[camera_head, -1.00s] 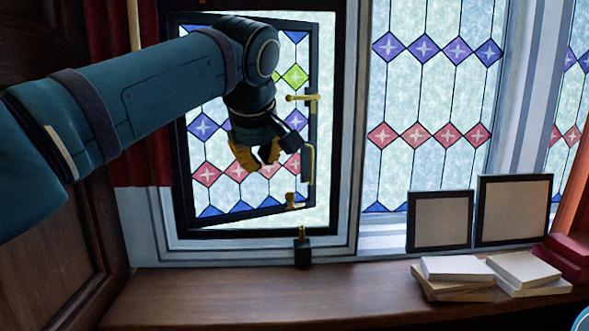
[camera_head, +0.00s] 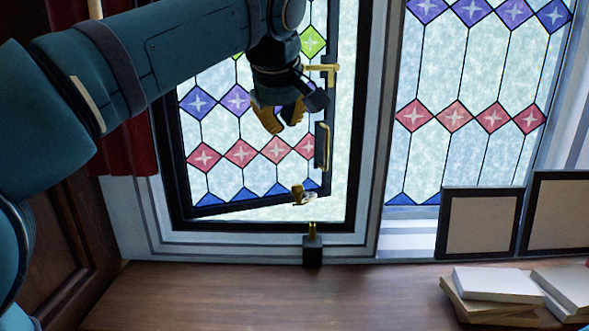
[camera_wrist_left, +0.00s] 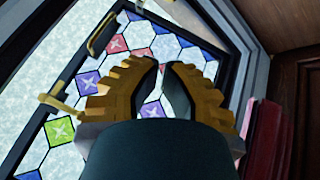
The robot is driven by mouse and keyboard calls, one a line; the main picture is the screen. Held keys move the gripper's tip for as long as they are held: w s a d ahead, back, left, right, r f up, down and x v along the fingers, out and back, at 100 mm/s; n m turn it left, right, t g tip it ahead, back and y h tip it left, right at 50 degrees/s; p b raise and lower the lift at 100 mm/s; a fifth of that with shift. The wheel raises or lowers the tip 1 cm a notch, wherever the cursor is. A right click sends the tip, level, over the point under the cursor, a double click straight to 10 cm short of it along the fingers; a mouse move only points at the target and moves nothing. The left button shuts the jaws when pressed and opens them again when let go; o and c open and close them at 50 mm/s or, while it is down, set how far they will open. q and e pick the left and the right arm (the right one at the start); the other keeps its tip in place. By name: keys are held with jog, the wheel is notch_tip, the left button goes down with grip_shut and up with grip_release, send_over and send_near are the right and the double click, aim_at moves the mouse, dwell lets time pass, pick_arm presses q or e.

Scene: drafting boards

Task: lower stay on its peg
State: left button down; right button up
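The stained-glass casement (camera_head: 181,160) stands slightly open in its black frame. A small brass fitting (camera_head: 299,194), apparently the stay, is at the sash's lower right corner; its full length is hard to make out. Below it, a brass peg (camera_head: 312,231) stands on a black block (camera_head: 312,252) at the sill. The stay is above the peg and apart from it. My left gripper (camera_head: 279,120) is in front of the panes, above and left of the stay. In the left wrist view its yellow fingers (camera_wrist_left: 163,80) are apart with nothing between them. My right gripper is out of view.
A brass latch (camera_head: 320,68) and an upright brass handle (camera_head: 324,145) are on the sash's right edge. Framed panels (camera_head: 481,222) and stacked books (camera_head: 490,283) occupy the right of the wooden sill (camera_head: 230,295). The sill's left part is clear. A red curtain (camera_head: 128,150) hangs left.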

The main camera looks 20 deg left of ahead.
pick_arm(q)
jog(key=shift+f, duration=0.15)
send_over(302, 190)
jog(key=a, duration=0.4)
notch_tip(302, 190, down, 8)
jog(key=shift+w+d+f+b, duration=0.15)
jog(key=shift+d+f, duration=0.2)
jog(key=shift+f, duration=0.25)
jog(key=shift+w+d+f+b, duration=0.1)
jog(key=shift+d+f, duration=0.2)
jog(key=shift+f, duration=0.3)
jog(key=shift+w+d+f+b, duration=0.15)
jog(key=shift+d+f, duration=0.2)
jog(key=shift+f, duration=0.25)
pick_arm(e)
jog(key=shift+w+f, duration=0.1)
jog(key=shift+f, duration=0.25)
